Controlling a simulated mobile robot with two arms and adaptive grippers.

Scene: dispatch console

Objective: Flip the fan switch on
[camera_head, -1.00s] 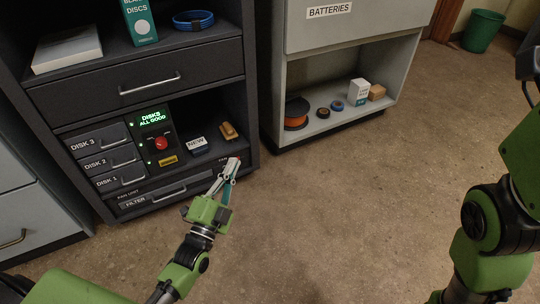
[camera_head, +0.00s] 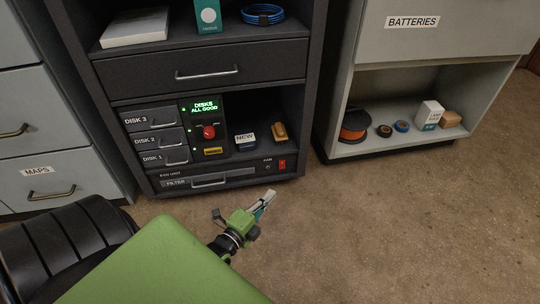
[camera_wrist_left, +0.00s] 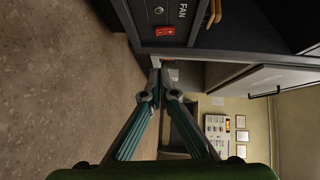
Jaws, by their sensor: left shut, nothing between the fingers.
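The red fan switch (camera_head: 282,164) sits at the right end of the fan unit panel at the bottom of the dark cabinet, beside the FAN label. It also shows in the left wrist view (camera_wrist_left: 165,30), upper middle, unobstructed. Which way its rocker is pressed is too small to tell. My left gripper (camera_head: 271,194) is shut and empty, in front of and below the switch, apart from it. In the left wrist view its fingertips (camera_wrist_left: 157,63) meet, with the switch above them in the picture. My right gripper is out of view.
Left of the switch are a small round fitting (camera_head: 268,167) and the FILTER drawer (camera_head: 209,181). Above stand disk drawers (camera_head: 159,140), a red button (camera_head: 209,131) and a box marked NEW (camera_head: 245,140). A grey shelf unit (camera_head: 382,152) stands right. The floor in front is clear.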

